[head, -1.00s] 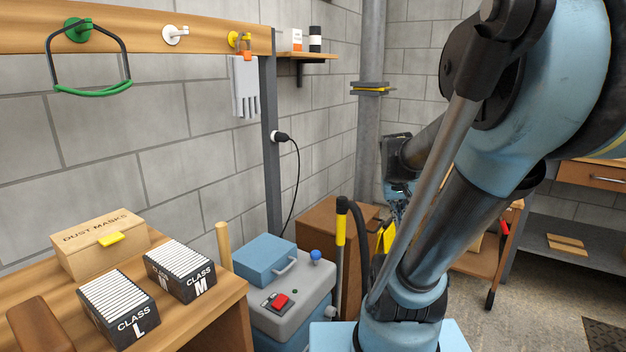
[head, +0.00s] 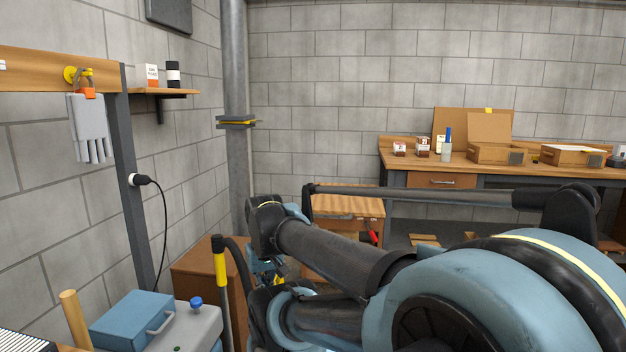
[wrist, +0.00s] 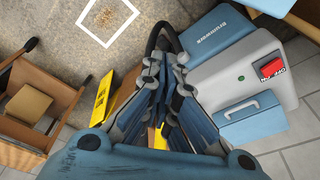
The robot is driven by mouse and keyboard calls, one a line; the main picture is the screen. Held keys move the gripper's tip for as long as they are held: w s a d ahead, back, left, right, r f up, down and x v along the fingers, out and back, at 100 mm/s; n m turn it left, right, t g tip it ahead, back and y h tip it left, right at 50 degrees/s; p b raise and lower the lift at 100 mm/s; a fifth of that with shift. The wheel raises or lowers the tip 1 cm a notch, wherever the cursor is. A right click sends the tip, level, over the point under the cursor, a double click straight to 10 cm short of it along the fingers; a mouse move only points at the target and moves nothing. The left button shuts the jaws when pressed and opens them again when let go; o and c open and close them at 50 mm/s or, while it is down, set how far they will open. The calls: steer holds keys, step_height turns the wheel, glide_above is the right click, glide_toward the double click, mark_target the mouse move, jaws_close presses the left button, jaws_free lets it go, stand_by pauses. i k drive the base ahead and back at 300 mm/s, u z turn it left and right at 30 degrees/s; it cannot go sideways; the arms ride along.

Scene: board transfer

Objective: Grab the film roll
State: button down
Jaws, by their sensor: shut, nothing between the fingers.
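I cannot clearly make out a film roll in either view. A dark round item (head: 617,160) sits at the right end of the back workbench, cut by the picture edge; I cannot tell what it is. My gripper (wrist: 165,68) is shut and empty in the wrist view, pointing down over the floor beside the grey-blue machine. In the head view it is mostly hidden behind my arm.
The grey machine (wrist: 257,75) with a red switch stands close to my gripper. A yellow wedge (wrist: 91,102) and wooden stand (wrist: 40,100) are nearby.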

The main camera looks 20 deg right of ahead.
mark_target(446, 147)
steer(key=z, duration=2.4)
steer(key=i, duration=2.8)
steer(key=u, duration=0.55)
steer(key=i, duration=0.35)
steer(key=u, duration=0.2)
